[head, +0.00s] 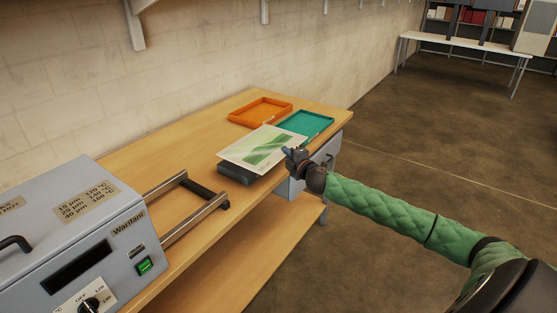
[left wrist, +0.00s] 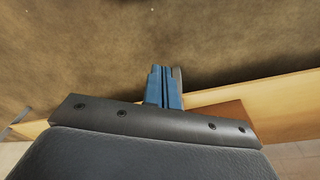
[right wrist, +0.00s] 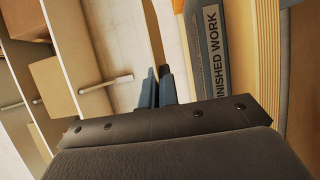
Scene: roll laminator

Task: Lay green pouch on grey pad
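The green pouch (head: 258,146), a pale sheet with a green picture, is over the dark grey pad (head: 238,174) on the wooden bench. It hides most of the pad, and I cannot tell whether they touch. My right gripper (head: 289,154) is at the pouch's right edge, its fingers close together on that edge. Its fingers (right wrist: 156,88) also show in the right wrist view, with a pale surface around them. My left gripper (left wrist: 165,82) has its blue fingers together with nothing seen between them; it is outside the head view.
An orange tray (head: 261,101) and a teal tray (head: 329,123) stand behind the pouch at the bench's far end. A grey laminator (head: 120,240) with rails fills the near left. A wall borders the bench's left side. A plate reading "FINISHED WORK" (right wrist: 212,50) shows close to my right gripper.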

